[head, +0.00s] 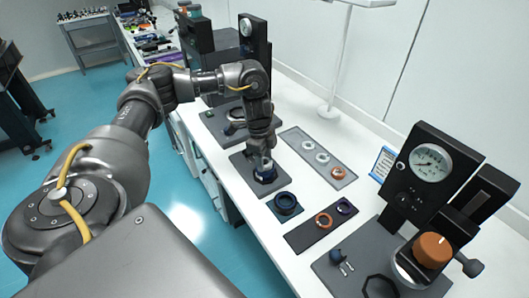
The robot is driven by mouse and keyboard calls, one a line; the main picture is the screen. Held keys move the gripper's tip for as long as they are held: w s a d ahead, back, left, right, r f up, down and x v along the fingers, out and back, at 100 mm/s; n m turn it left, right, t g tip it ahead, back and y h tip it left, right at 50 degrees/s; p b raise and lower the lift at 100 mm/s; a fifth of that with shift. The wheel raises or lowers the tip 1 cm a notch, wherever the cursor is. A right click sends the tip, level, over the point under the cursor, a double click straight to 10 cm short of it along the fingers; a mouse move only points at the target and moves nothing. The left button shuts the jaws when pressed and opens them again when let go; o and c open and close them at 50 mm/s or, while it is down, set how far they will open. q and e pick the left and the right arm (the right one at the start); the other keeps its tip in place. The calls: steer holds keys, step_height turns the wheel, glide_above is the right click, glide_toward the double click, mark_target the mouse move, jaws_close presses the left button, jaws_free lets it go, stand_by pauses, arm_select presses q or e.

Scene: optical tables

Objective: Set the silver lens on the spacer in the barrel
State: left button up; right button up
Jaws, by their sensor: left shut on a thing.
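My left gripper (264,158) points down, just above the dark blue barrel (265,176) on a grey mat. It is shut on a small pale thing, which looks like the silver lens but is mostly hidden by the fingers. The inside of the barrel and any spacer in it are too small and covered to see. I cannot tell whether the held lens touches the barrel. My right gripper is not in view.
A grey tray (295,132) right of the gripper holds silver rings and an orange one. A gauge stand (408,185) rises at right.

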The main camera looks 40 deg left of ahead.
arm_select(q)
steer(key=shift+f+p, duration=0.1)
steer(key=shift+p, duration=0.25)
stand_by(0.3)
steer(key=o, duration=1.1)
steer(key=shift+c, duration=0.2)
step_height(320, 180, up, 11)
steer(key=a+p, duration=0.1)
steer(key=shift+s+a+f+p, duration=0.15)
steer(key=shift+s+p, duration=0.05)
steer(key=shift+p, duration=0.1)
